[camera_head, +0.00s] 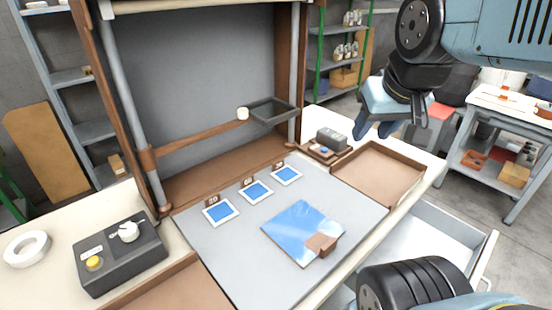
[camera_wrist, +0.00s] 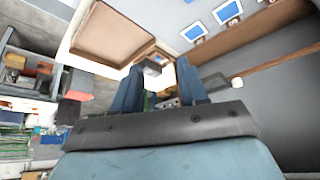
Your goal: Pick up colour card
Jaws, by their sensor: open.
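Three small white-bordered blue colour cards lie in a slanting row on the grey work surface (camera_head: 215,262): a left card (camera_head: 220,212), a middle card (camera_head: 256,191) and a right card (camera_head: 287,175). Each has a small brown numbered tag behind it. A larger blue glossy panel (camera_head: 296,228) lies in front of them, with a brown block (camera_head: 321,244) on its near right corner. My gripper (camera_head: 378,128) is open and empty, up at the right, apart from the cards. In the wrist view its two blue fingers (camera_wrist: 158,88) stand apart, with cards (camera_wrist: 228,11) at the top.
A brown tray (camera_head: 378,172) sits right of the work surface, with a small dark device (camera_head: 331,139) behind it. A black control box (camera_head: 120,252) and white tape roll (camera_head: 27,249) are at left. A wooden arm (camera_head: 200,135) spans the back. An open drawer (camera_head: 440,235) juts out at right.

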